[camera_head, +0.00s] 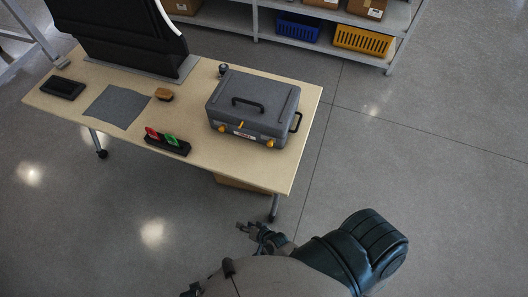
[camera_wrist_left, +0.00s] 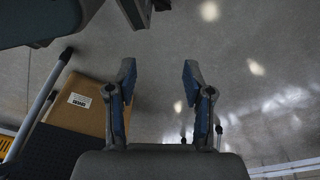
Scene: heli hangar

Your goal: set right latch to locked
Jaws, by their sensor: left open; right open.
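A grey hard case (camera_head: 252,103) lies shut on the wooden table, with a black handle on its lid. Its front carries two yellow latches, the left latch (camera_head: 221,128) and the right latch (camera_head: 270,143). The right latch is too small to tell whether it is locked. My right gripper (camera_head: 260,234) is below the table's front edge in the head view, well apart from the case. It is open and empty. My left gripper (camera_wrist_left: 158,82) shows in the left wrist view, open and empty, with bare floor between its fingers. No latch shows in that view.
The table (camera_head: 205,160) also holds a red and green item rack (camera_head: 168,144), a grey mat (camera_head: 117,106), a brown block (camera_head: 164,94) and a black seat-like panel (camera_head: 125,35). A cardboard box (camera_wrist_left: 75,105) is under the table. Shelves stand behind; floor at right is clear.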

